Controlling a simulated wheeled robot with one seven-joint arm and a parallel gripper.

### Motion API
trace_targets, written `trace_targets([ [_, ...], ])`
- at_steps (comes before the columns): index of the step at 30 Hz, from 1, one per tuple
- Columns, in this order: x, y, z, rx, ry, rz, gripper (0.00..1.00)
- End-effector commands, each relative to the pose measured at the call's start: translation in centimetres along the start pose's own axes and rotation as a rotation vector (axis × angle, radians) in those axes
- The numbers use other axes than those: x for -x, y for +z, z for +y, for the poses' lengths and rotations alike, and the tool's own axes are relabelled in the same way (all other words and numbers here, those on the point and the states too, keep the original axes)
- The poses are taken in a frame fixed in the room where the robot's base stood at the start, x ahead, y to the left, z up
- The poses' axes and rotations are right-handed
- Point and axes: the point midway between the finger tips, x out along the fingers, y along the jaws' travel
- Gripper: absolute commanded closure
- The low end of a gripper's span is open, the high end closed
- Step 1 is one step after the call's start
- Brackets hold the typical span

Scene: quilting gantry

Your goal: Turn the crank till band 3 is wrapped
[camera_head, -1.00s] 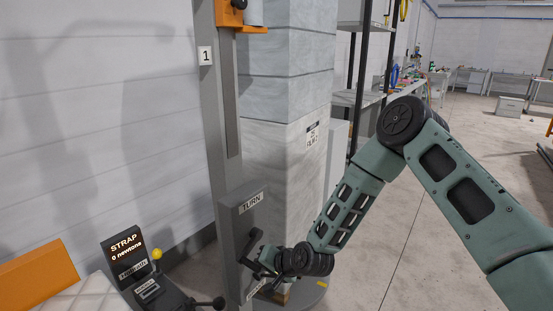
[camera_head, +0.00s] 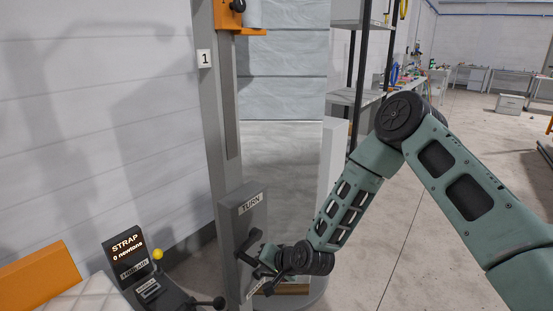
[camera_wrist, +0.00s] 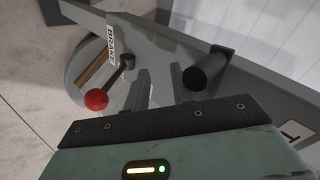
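The crank is on the grey box labelled TURN (camera_head: 250,206) at the foot of the post. Its black arm (camera_head: 248,241) shows beside my gripper in the head view, which partly hides it. In the wrist view a black cylindrical crank handle (camera_wrist: 207,73) stands just right of the right fingertip. My gripper (camera_wrist: 160,84) is partly open, with a gap between its fingers and nothing seen in it. I cannot tell whether the right finger touches the handle. The tall grey wrapped load (camera_head: 284,80) stands behind the post, its lower part paler and smoother. I cannot tell which band is band 3.
A red-knobbed lever (camera_wrist: 97,99) by a BRAKE label is left of the fingers. A console (camera_head: 128,250) reads STRAP 0 newtons. Open floor (camera_head: 430,190) lies right.

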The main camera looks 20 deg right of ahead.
Motion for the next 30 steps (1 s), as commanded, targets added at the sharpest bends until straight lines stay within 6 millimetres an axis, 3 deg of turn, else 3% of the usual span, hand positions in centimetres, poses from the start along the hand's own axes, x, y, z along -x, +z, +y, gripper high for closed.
trace_targets([
  [1, -0.1, 2.5, -1.5, 0.019, -0.028, -0.052, 0.46],
  [11, 0.2, 2.5, -1.3, 0.02, -0.027, -0.052, 0.45],
  [30, 4.9, 3.5, 2.2, 0.018, -0.027, -0.045, 0.45],
])
